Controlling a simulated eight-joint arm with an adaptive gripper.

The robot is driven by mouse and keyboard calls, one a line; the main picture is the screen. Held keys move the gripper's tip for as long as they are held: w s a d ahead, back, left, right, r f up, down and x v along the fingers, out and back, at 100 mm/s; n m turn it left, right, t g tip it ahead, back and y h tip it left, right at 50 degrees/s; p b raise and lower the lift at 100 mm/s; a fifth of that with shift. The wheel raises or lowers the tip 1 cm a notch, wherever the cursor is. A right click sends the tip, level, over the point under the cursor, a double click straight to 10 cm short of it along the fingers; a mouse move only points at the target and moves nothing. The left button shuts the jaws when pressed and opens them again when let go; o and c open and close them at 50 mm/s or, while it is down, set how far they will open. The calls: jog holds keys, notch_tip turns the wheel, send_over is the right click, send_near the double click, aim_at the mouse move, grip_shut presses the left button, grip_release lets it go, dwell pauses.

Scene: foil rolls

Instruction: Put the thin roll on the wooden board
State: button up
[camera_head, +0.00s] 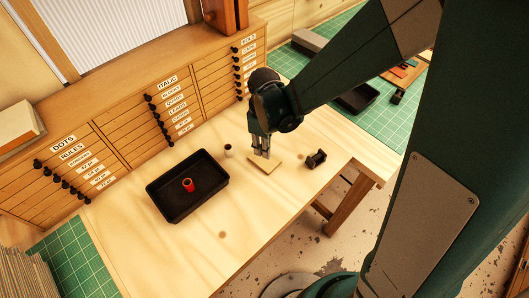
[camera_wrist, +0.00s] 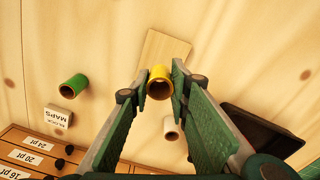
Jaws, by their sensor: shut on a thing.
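My gripper (camera_wrist: 160,90) is shut on a yellow roll (camera_wrist: 158,84), whose round open end faces the wrist camera. In the head view, my gripper (camera_head: 261,155) points down at the near side of the cabinet, with its tips by the wooden board's far edge; the yellow roll cannot be made out there. The wooden board (camera_head: 266,166) is a small pale flat piece on the table. In the wrist view the board (camera_wrist: 166,48) extends past the roll. I cannot tell whether the roll touches it.
A black tray (camera_head: 165,206) with a red roll (camera_head: 188,185) stands left. A white roll (camera_head: 228,150) stands between tray and gripper. A green roll (camera_wrist: 74,87) stands near the drawers (camera_wrist: 30,150). A dark object (camera_head: 316,160) lies right of the board. The front table is clear.

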aim_at(264, 159)
jog(key=shift+f, duration=1.85)
jog(key=shift+f, duration=0.2)
jog(key=o, duration=0.7)
jog(key=shift+r, duration=0.2)
notch_tip(264, 159, up, 12)
dwell(0.4)
jog(key=shift+s+d+r, duration=0.1)
